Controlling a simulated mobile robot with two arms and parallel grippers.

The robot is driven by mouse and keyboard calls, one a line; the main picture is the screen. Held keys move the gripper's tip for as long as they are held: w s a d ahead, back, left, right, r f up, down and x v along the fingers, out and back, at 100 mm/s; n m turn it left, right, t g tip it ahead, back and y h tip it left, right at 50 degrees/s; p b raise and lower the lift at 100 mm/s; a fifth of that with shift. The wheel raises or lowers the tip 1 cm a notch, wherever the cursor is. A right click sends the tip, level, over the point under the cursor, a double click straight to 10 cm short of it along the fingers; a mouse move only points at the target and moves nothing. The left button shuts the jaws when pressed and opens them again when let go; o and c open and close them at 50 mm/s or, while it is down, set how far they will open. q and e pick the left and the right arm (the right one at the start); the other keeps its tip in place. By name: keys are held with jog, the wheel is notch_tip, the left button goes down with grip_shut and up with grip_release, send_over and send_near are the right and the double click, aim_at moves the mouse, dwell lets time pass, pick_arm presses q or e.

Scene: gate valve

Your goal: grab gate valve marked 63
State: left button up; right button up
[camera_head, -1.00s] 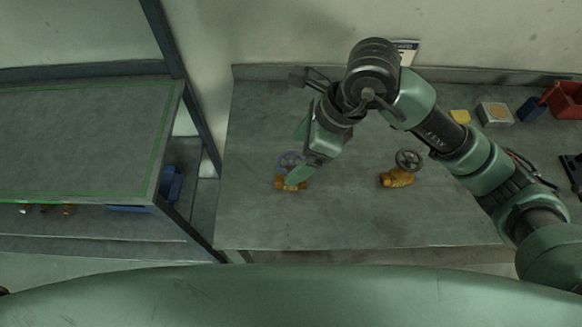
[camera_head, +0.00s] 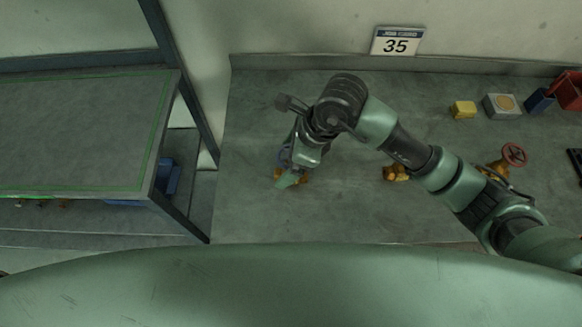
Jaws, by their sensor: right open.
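A brass gate valve with a bluish-grey handwheel (camera_head: 284,156) stands at the left of the workbench, mostly hidden by my right gripper (camera_head: 290,178). The gripper points down at this valve, with its fingers at the brass body; it is open, and contact cannot be made out. A third brass valve with a red handwheel (camera_head: 513,155) stands further right, partly behind the arm. No marking 63 is legible on any valve. My left gripper is not in view.
A sign reading 35 (camera_head: 396,41) is on the back wall. A green-edged table (camera_head: 80,130) stands left.

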jog(key=shift+a+f, duration=0.2)
jog(key=shift+f, duration=0.25)
grip_shut()
jog(key=shift+w+r, duration=0.1)
